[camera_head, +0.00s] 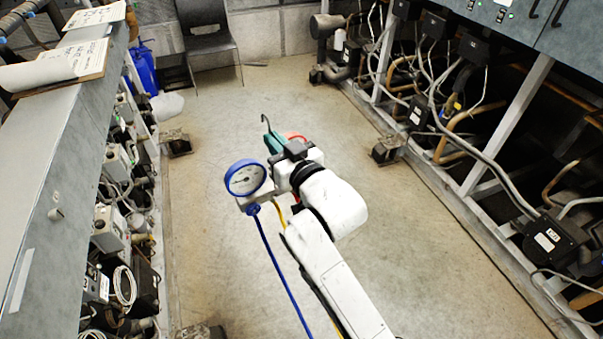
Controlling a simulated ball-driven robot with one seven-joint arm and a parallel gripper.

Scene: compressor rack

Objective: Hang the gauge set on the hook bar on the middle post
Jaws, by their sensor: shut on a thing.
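The gauge set shows a blue-rimmed gauge (245,178) with a white dial at the left of my gripper. A thin dark hook (265,119) stands up above it, and a bit of red shows behind the gripper. A blue hose (280,265) and a yellow hose hang down from it. My gripper (277,145) is shut on the gauge set and holds it over the open aisle, away from both racks. My wrist hides part of the set. Grey posts stand in the right-hand rack, one farther back (384,52) and one nearer (508,124). I cannot make out a hook bar on either.
The concrete floor (225,110) between the racks is clear. Compressors with pipes and cables fill the right rack (552,238). A grey counter (50,170) with clipboards (82,62) runs along the left.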

